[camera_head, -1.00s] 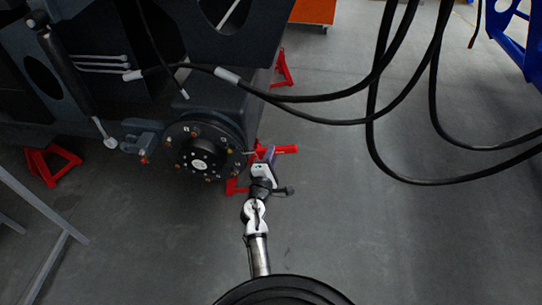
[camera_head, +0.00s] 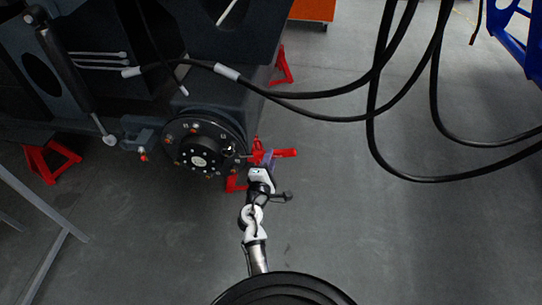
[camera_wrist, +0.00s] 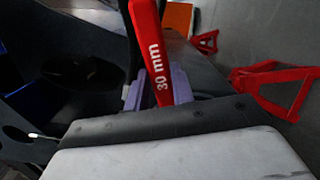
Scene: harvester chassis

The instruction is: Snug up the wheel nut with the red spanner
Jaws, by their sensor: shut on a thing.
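The wheel hub (camera_head: 182,160) is a dark round disc with a ring of nuts and studs, some orange. Which one is the wheel nut I cannot tell. My gripper (camera_head: 264,164) is just right of the hub's lower right edge. The red spanner (camera_wrist: 147,40), marked "30 mm", stands between my gripper's purple fingers (camera_wrist: 157,90), which are shut on it. In the head view the spanner (camera_head: 257,147) is small and blends with a red stand behind it. Its far end is out of the wrist view, and whether it touches a nut is unclear.
Red stands are on the floor, one at the left (camera_head: 50,160) and one behind my gripper (camera_head: 286,153). Black hoses (camera_head: 370,140) hang across the right. A grey metal frame (camera_head: 62,245) stands lower left. Floor right of the arm is clear.

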